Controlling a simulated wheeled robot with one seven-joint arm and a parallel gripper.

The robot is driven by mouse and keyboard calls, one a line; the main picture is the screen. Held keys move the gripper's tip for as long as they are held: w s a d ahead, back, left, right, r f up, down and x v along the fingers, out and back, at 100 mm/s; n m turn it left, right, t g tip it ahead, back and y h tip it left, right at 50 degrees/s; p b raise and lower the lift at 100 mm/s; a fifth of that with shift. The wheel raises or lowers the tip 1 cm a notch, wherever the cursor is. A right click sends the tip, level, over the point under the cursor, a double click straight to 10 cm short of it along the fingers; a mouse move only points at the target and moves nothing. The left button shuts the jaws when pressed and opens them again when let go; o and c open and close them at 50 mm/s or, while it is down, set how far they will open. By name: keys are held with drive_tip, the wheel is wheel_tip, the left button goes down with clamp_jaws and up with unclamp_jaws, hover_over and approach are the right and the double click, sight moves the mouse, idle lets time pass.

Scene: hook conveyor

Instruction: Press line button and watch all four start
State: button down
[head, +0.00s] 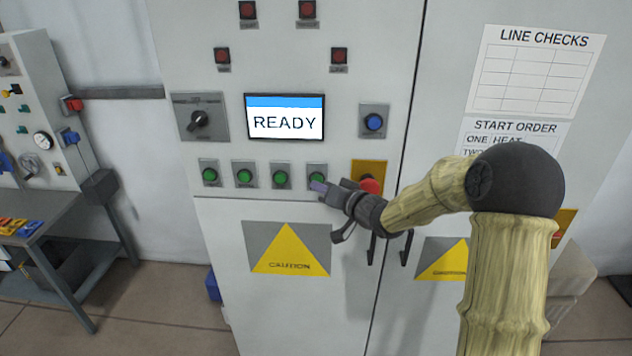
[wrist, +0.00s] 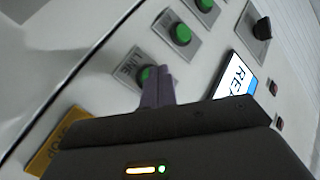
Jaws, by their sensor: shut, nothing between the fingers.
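The white control cabinet (head: 215,120) has a row of green buttons below a screen (head: 285,122) reading READY. The rightmost green button (head: 316,171) is partly behind my gripper's fingertips (head: 319,187). In the wrist view this button (wrist: 146,73) has a label reading LINE. My gripper (wrist: 158,76) is shut and empty, its purple fingertips right at the LINE button and covering part of it. I cannot tell whether they touch it. Dull red square lamps, such as the upper left one (head: 247,9), sit above the screen.
A red stop button (head: 370,185) on a yellow plate is close to the right of my gripper. A blue button (head: 373,122) and a black rotary switch (head: 199,119) flank the screen. Black door handles (head: 405,248) stick out below. A workbench (head: 60,245) stands at left.

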drive_tip(key=shift+s, duration=0.2)
drive_tip(key=s+b, duration=0.1)
drive_tip(key=s, duration=0.4)
drive_tip(key=shift+a, duration=0.15)
idle(0.4)
idle(0.4)
drive_tip(key=s+d+f+g+h+b, duration=0.3)
drive_tip(key=s+d+f+g+h, duration=0.1)
drive_tip(key=s+d+f+h, duration=0.7)
drive_tip(key=s+d+f+g, duration=0.2)
drive_tip(key=s, duration=0.5)
drive_tip(key=s+d+f+m+g, duration=0.1)
drive_tip(key=s+d+f+g, duration=0.1)
drive_tip(key=s, duration=0.5)
drive_tip(key=shift+d+g+b, duration=0.35)
drive_tip(key=shift+d+g, duration=0.35)
